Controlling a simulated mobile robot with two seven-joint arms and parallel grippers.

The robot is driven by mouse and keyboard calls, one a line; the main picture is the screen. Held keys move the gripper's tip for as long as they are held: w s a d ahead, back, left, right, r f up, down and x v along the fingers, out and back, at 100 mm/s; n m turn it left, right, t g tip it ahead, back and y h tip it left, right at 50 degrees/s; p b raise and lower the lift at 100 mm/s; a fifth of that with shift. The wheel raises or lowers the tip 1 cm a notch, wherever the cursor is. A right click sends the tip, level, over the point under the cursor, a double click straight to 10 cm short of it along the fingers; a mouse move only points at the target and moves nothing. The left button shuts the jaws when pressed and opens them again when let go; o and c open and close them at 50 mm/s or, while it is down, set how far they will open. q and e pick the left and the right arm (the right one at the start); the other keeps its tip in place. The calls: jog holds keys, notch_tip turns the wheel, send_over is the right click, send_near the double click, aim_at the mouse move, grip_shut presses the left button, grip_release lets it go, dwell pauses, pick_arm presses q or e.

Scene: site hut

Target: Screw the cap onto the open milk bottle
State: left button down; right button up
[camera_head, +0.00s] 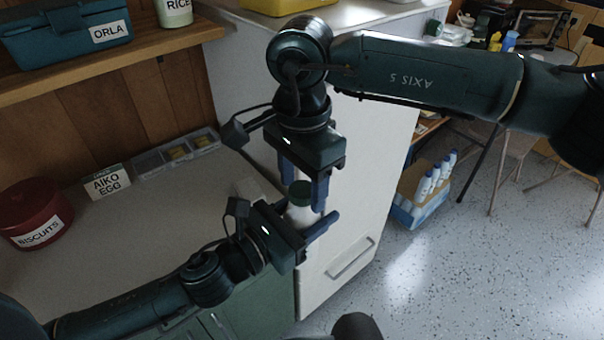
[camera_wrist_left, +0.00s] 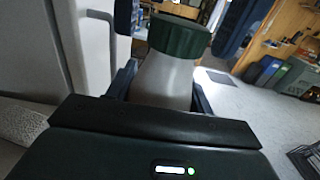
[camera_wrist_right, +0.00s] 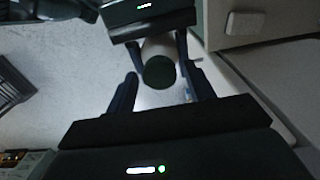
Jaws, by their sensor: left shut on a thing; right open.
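The white milk bottle (camera_head: 299,214) stands upright in my left gripper (camera_head: 308,222), which is shut on its body. It also shows in the left wrist view (camera_wrist_left: 162,82). The dark green cap (camera_head: 300,192) sits on top of the bottle's neck; it shows in the left wrist view (camera_wrist_left: 179,37) and from above in the right wrist view (camera_wrist_right: 159,72). I cannot tell how tightly it is seated. My right gripper (camera_head: 304,186) points down from above, open, with one finger on each side of the cap. In the right wrist view gaps show between the fingers and the cap.
A white cabinet (camera_head: 345,240) with a handle stands close behind the bottle. The worktop holds a red biscuit tin (camera_head: 35,212), a name card (camera_head: 107,182) and a compartment tray (camera_head: 178,154). A crate of white bottles (camera_head: 424,192) is on the floor at the right.

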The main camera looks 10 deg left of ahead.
jog(key=shift+c, duration=0.2)
jog(key=c, duration=0.9)
jog(key=m, duration=0.5)
jog(key=shift+c, duration=0.3)
jog(key=o, duration=1.2)
jog(key=shift+c, duration=0.2)
jog(key=shift+r, duration=0.15)
notch_tip(320, 180, up, 12)
